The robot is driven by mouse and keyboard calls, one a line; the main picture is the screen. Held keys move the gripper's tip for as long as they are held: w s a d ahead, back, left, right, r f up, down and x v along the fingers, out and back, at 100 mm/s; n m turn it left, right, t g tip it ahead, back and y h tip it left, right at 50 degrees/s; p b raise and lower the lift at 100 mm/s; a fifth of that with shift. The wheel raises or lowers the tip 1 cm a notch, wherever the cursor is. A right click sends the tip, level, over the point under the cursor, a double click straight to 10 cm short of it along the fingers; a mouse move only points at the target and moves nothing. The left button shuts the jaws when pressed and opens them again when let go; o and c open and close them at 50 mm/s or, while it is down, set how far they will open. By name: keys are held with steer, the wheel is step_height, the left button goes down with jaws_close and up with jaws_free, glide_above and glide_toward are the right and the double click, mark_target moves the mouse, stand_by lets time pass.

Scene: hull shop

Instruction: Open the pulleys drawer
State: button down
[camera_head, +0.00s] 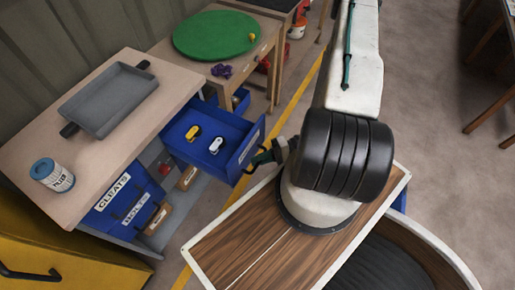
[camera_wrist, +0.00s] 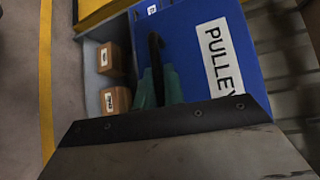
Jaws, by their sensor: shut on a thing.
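The blue pulleys drawer (camera_head: 178,146) is pulled out from under the workbench in the head view. A yellow pulley (camera_head: 193,133) and a white pulley (camera_head: 216,145) lie inside it. In the wrist view its blue front (camera_wrist: 195,40) fills the upper middle, with a white label reading "PULLEY", cut off at the edge. My gripper (camera_head: 266,157) is at the outer face of the drawer front. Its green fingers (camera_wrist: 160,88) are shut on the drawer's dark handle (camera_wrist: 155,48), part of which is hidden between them.
The bench top (camera_head: 105,155) holds a grey tray (camera_head: 108,100) and a blue-white can (camera_head: 52,174). Closed blue drawers marked CLEATS (camera_head: 112,194) and BOLTS sit left of the open one. Cardboard boxes (camera_wrist: 116,100) stand below. A side table (camera_head: 250,72) carries a green disc (camera_head: 214,35).

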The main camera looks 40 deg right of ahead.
steer(key=shift+s+d, duration=0.25)
steer(key=shift+s, duration=0.25)
steer(key=c, duration=1.8)
jaws_free()
steer(key=shift+o, duration=0.2)
steer(key=v, duration=0.8)
steer(key=shift+a, duration=0.15)
